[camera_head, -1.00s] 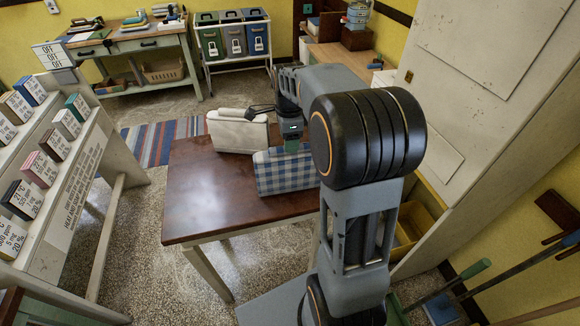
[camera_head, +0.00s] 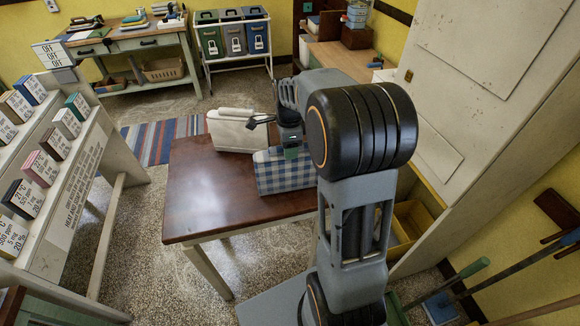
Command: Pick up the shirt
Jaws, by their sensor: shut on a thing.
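A folded blue-and-white checked cloth, looking like a shirt (camera_head: 283,178), stands upright near the right part of the brown table (camera_head: 205,205). My gripper (camera_head: 291,153) is over its top edge and shut on it. The fingertips are small and partly hidden at the cloth's upper edge. The cloth's lower edge appears to be at the tabletop; I cannot tell whether it touches.
A sloped rack (camera_head: 75,175) with several small boxes stands at left. A tall pale cabinet (camera_head: 480,110) rises close on the right. Bins (camera_head: 232,40) and a workbench (camera_head: 130,45) are at the back. The table's left half is clear.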

